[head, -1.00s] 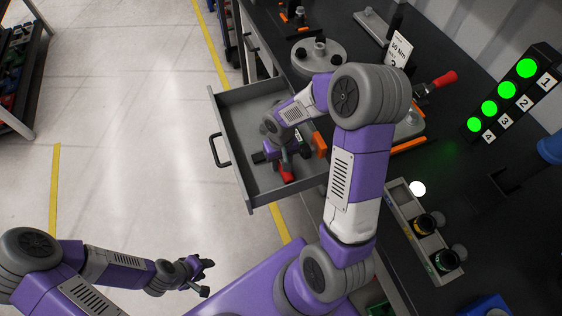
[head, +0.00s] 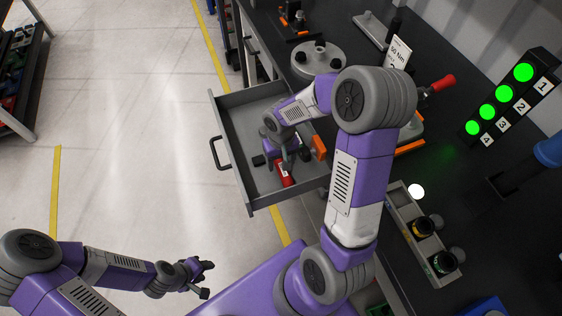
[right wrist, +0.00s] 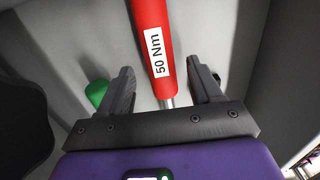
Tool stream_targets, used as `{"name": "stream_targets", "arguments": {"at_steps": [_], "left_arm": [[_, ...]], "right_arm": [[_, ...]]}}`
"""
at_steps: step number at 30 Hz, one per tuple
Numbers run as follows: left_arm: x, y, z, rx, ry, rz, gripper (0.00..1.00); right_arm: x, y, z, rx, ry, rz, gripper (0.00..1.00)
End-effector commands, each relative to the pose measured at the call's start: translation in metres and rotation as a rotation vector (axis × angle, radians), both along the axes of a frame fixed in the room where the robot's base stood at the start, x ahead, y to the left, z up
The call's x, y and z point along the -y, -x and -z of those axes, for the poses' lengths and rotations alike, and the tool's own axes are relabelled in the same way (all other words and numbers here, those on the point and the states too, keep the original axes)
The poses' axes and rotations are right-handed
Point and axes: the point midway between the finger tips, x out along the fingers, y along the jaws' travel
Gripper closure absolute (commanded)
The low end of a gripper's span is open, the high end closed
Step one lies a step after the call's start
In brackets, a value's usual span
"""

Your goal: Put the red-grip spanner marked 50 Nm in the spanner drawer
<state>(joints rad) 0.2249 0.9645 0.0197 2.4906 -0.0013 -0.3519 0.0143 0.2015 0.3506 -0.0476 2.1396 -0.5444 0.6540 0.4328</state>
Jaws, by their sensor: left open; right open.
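The spanner with the red grip (head: 284,175) lies in the open grey drawer (head: 240,121). In the right wrist view its red grip (right wrist: 150,25) carries a white label reading 50 Nm, and its metal shaft runs down between my fingers. My right gripper (head: 290,158) is inside the drawer, over the spanner. In the right wrist view the right gripper (right wrist: 162,88) is open, with a gap on each side of the shaft. The spanner's far end is hidden by the gripper. My left gripper (head: 205,280) is open and empty above the floor at lower left.
A green-ended item (right wrist: 96,93) lies beside the spanner in the drawer.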

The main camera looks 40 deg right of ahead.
Motion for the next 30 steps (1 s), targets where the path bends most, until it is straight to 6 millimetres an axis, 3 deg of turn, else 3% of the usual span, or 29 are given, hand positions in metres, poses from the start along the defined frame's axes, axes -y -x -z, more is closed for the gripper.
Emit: {"name": "stream_targets", "arguments": {"at_steps": [1, 6, 12, 18, 30], "left_arm": [[0.0, 0.0, -0.008, 0.0, 0.0, 0.0, 0.57], [0.0, 0.0, -0.021, 0.0, 0.0, 0.0, 0.57], [0.0, 0.0, -0.031, 0.0, 0.0, 0.0, 0.57], [0.0, 0.0, -0.035, 0.0, 0.0, 0.0, 0.57], [0.0, 0.0, -0.034, 0.0, 0.0, 0.0, 0.57]], "right_arm": [[0.0, -0.001, -0.015, 0.005, 0.001, -0.001, 0.36], [0.0, -0.002, -0.054, 0.005, 0.001, -0.002, 0.36], [0.0, -0.002, -0.088, 0.003, 0.001, -0.001, 0.36], [0.0, -0.002, -0.101, 0.001, 0.0, -0.001, 0.36], [0.0, -0.002, -0.101, 0.0, 0.0, -0.001, 0.36]]}}
